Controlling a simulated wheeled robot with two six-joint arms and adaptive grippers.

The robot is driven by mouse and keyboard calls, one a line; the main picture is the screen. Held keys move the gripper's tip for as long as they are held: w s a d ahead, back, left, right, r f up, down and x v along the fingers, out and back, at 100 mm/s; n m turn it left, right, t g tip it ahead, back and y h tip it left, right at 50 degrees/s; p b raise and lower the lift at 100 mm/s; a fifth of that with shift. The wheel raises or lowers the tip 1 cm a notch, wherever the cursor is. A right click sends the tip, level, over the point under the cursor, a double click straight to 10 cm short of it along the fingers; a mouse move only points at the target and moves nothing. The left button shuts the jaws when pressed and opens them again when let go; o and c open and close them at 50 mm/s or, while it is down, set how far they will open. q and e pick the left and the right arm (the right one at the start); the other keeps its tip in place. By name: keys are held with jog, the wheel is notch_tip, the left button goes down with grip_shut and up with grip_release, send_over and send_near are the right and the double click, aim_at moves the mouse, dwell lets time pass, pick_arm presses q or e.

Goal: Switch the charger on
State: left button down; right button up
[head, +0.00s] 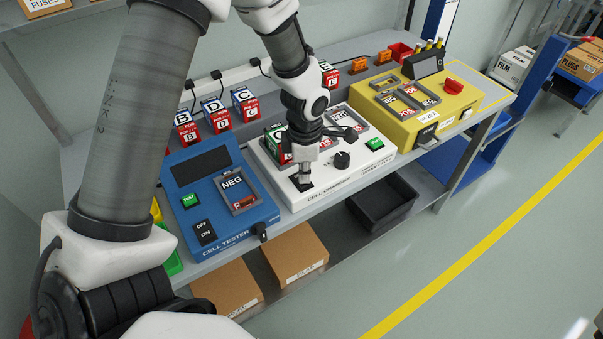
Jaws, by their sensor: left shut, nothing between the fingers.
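The white cell charger (376,163) stands in the middle of the bench. Its front left corner has a black switch (296,186). My left gripper (304,182) is shut, with its fingertips pointing down at the switch. They appear to touch it or be just above it, and they hide part of it, so I cannot tell its position. The charger also has a black knob (342,160) and a green button (375,144). A green cell (276,146) sits in its left bay, partly behind my gripper. My right gripper is out of view.
A blue cell tester (182,165) stands close on the charger's left, a yellow machine (465,97) on its right. Several lettered cells (214,117) stand behind the tester. Below are a dark bin (382,205) and cardboard boxes (297,252). The floor in front is clear.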

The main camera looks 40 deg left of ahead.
pick_arm(q)
jog(key=shift+f+b, duration=0.3)
jog(key=shift+f, duration=0.1)
jog(key=shift+r, duration=0.1)
notch_tip(320, 180, up, 7)
jog(key=p, duration=0.5)
dwell(0.5)
